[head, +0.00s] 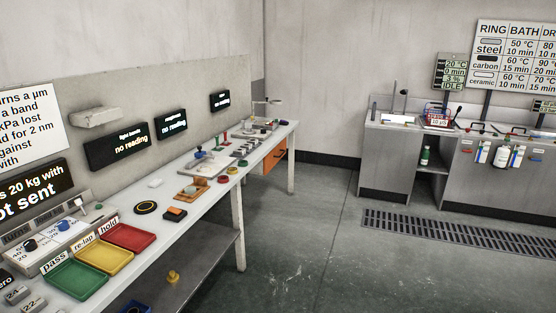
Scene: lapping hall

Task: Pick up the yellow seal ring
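A row of small round coloured pieces lies near the front edge of the long bench in the head view. Among them is a small yellow round piece (243,163), which looks like the yellow seal ring, though it is too small to be sure. A red round piece (223,179) and a green one (232,171) lie nearer to me in the same row. Neither of my grippers is in view.
Green (78,280), yellow (104,257) and red (130,237) trays stand on the near bench. A black disc (146,207) lies beyond them. A yellow object (173,277) is low under the bench. The floor (300,235) right of the bench is clear.

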